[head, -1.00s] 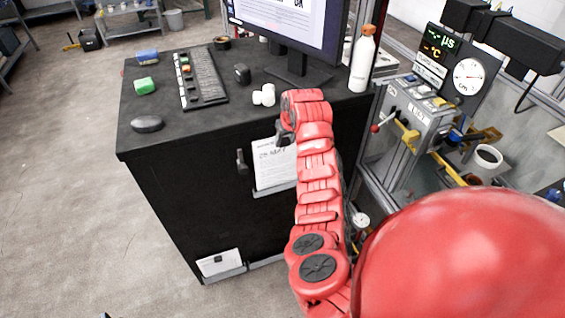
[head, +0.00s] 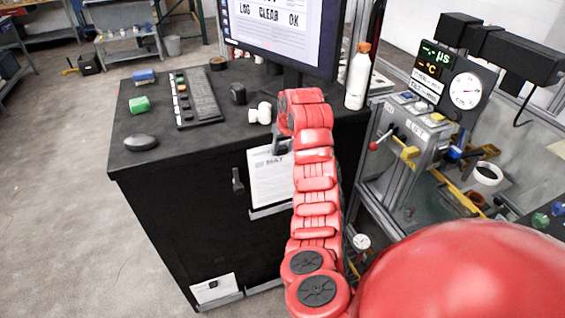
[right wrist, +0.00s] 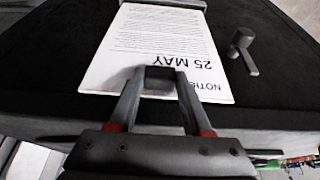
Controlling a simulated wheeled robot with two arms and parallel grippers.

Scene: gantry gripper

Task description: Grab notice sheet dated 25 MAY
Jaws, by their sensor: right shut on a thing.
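The notice sheet (head: 268,180) is white with printed text and hangs upright on the black front of the desk cabinet, its lower edge at a grey ledge. In the right wrist view the sheet (right wrist: 150,45) appears upside down and reads "25 MAY". My right gripper (head: 281,146) is at the sheet's top edge, under the desk top's edge. My red right arm hides the sheet's right side in the head view. My left gripper is not in view.
A black handle (head: 238,181) sits left of the sheet. Another paper (head: 213,288) sits low on the cabinet.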

